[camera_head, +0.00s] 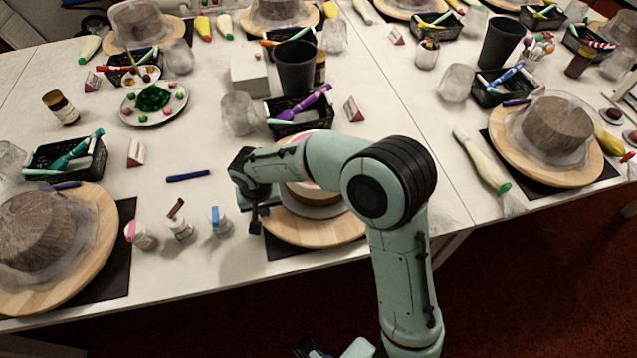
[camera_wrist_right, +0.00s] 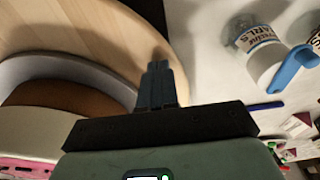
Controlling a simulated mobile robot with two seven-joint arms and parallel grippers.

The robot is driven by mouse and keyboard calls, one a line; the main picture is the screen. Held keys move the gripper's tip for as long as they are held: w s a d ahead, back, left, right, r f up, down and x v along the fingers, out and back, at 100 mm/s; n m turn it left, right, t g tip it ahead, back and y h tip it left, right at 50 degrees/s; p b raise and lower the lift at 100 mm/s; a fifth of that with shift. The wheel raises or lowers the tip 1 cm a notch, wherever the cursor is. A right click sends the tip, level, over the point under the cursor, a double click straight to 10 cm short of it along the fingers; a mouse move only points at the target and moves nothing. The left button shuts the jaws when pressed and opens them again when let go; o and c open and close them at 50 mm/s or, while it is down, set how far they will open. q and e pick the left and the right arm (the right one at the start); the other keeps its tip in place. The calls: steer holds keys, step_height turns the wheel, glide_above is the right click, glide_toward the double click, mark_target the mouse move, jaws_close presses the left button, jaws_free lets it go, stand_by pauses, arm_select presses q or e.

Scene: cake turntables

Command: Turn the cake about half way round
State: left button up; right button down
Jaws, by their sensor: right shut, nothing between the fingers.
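The cake (camera_head: 318,196) sits on a round wooden turntable (camera_head: 315,234) at the table's front edge, partly hidden behind my right arm. In the right wrist view the cake (camera_wrist_right: 65,97) shows a brown side, a pale upper part and some pink. The wooden turntable (camera_wrist_right: 95,30) curves around it. My right gripper (camera_head: 258,218) is shut and empty, pointing down at the turntable's left side. In the wrist view its fingertips (camera_wrist_right: 158,68) overlap the turntable's rim; I cannot tell whether they touch. A dark and teal part of mine at the bottom edge may be my left gripper (camera_head: 312,347).
Small jars (camera_head: 180,228) stand left of the turntable, one with a blue scoop (camera_wrist_right: 295,68). A blue pen (camera_head: 188,176) lies behind them. A black tray (camera_head: 300,112) and dark cup (camera_head: 295,66) stand behind the cake. Other turntables with covered cakes (camera_head: 556,124) flank it.

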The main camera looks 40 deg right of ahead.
mark_target(307, 236)
steer(key=shift+f, duration=0.3)
steer(key=s+b, duration=0.2)
steer(key=s, duration=0.3)
steer(key=shift+d, duration=0.15)
steer(key=shift+s, duration=0.7)
steer(key=shift+d+b, duration=0.1)
steer(key=shift+b, duration=0.2)
steer(key=s+d, duration=0.1)
steer(key=s, duration=0.2)
steer(key=s+d+b, duration=0.1)
steer(key=s, duration=0.1)
steer(key=shift+s+d, duration=0.3)
steer(key=shift+s, duration=0.05)
